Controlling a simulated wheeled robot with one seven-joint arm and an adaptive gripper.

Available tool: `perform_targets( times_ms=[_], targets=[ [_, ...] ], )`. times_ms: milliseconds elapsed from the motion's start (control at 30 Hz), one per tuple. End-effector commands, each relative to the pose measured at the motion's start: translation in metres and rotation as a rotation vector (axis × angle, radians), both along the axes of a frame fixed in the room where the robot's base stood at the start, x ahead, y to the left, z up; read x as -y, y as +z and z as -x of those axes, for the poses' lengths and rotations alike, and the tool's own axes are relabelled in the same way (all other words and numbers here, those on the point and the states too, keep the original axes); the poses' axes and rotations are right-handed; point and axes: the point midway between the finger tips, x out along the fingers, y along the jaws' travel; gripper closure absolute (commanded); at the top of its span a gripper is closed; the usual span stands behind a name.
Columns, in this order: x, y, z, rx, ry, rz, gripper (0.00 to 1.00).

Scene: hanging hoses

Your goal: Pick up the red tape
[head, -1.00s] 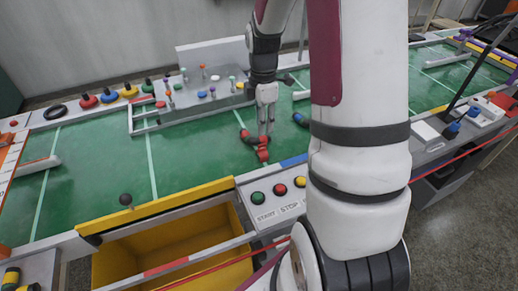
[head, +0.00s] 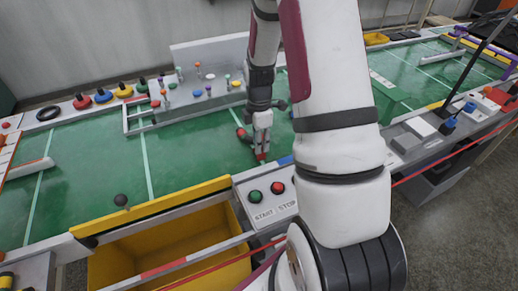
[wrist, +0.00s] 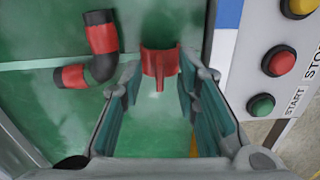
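A curved red piece with a short stem (wrist: 160,64), which looks like the red tape, lies on the green surface (wrist: 165,135). It sits just beyond and between my fingertips in the wrist view. In the head view the same red piece (head: 261,156) shows only in part below my gripper (head: 261,138). My gripper also shows in the wrist view (wrist: 165,85), with its teal-padded fingers spread open and nothing between the pads. I cannot tell whether the fingertips touch the table.
A bent black hose piece with red bands (wrist: 101,48) lies left of the fingers. The button panel (wrist: 228,75) with its green button (wrist: 261,106) and red button (wrist: 278,61) is close on the right. A yellow bin (head: 160,250) is at the front.

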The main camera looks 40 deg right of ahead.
Motion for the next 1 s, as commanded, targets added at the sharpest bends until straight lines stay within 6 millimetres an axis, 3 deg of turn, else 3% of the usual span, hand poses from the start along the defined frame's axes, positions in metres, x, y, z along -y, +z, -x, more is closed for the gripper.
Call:
perform_targets(
  times_ms=[67, 200, 667, 867, 1000],
  targets=[
    [0.000, 0.000, 0.000, 0.000, 0.000, 0.000, 0.73],
    [0.000, 0.000, 0.000, 0.000, 0.000, 0.000, 1.00],
    [0.000, 0.003, 0.000, 0.001, 0.000, 0.000, 1.00],
    [0.001, 0.018, 0.000, 0.003, 0.000, 0.001, 1.00],
    [0.001, 0.039, -0.001, 0.006, 0.000, 0.002, 1.00]
  ],
)
